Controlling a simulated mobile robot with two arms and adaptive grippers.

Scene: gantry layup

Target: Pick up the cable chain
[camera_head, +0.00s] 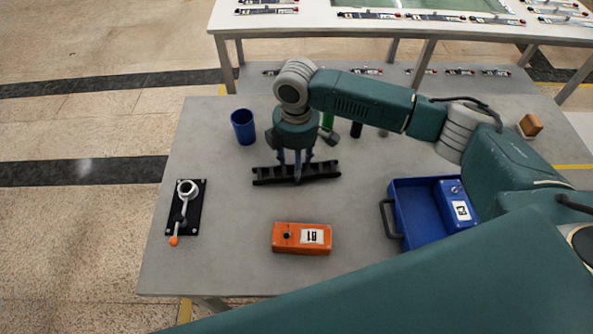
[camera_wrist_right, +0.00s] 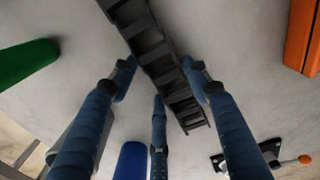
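The cable chain (camera_head: 265,175) is a dark ladder-like strip lying on the grey table. In the right wrist view the chain (camera_wrist_right: 150,45) runs diagonally from the top edge down to the right of centre. My right gripper (camera_head: 297,165) points down over the middle of the chain. In the wrist view its fingers (camera_wrist_right: 160,80) are spread apart with the chain passing between them, so it is open. Whether any finger touches the chain is unclear. The fingers and wrist hide part of the chain in the head view. My left gripper is not in view.
A blue cup (camera_head: 243,127) stands behind left of the chain. An orange box (camera_head: 287,243) is in front, a blue tray (camera_head: 409,213) is right, and a black lever fixture (camera_head: 184,210) is left. A green cylinder (camera_head: 327,121) stands behind. Table is clear around the chain.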

